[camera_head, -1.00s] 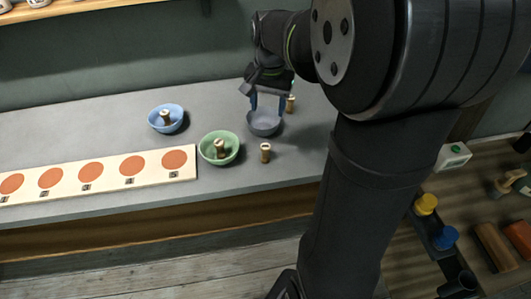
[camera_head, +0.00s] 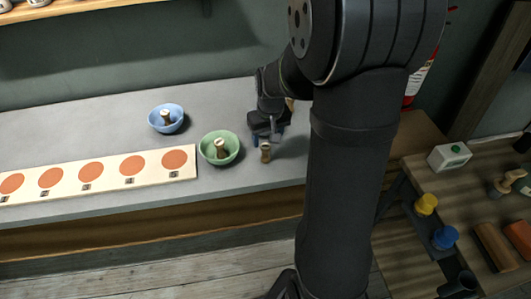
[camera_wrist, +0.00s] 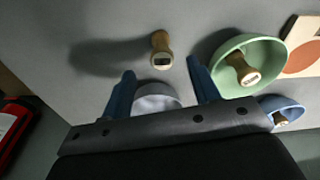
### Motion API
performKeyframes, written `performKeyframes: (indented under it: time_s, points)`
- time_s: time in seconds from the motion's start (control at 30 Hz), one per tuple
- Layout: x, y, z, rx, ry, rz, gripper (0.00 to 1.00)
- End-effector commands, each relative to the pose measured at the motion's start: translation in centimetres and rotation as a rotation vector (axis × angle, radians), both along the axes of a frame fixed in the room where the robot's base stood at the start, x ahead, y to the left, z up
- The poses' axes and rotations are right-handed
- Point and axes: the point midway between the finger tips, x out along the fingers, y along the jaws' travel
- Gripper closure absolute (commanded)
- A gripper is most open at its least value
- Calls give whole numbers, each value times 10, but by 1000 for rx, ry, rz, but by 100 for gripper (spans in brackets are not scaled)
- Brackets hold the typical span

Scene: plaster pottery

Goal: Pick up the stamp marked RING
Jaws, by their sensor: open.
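A wooden stamp (camera_head: 265,152) stands upright on the grey bench, right of the green bowl. In the head view my gripper (camera_head: 272,138) is just behind the stamp. A third stamp (camera_head: 165,117) is in the blue bowl (camera_head: 178,124). I cannot tell which is RING.
A pale board (camera_head: 190,173) with several orange discs lies left. The bench front edge is close to the standing stamp.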

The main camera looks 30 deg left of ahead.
Motion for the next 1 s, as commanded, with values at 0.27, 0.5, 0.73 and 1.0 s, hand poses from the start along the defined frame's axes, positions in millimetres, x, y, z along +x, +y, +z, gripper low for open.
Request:
performKeyframes:
  time_s: [0.27, 0.5, 0.73, 1.0]
  points:
    - [2, 3, -32, -1, 1, 0, 44]
    - [3, 7, -51, -2, 2, 0, 44]
    - [6, 12, -78, -1, 1, -1, 44]
    - [6, 12, -84, 0, 0, -1, 44]
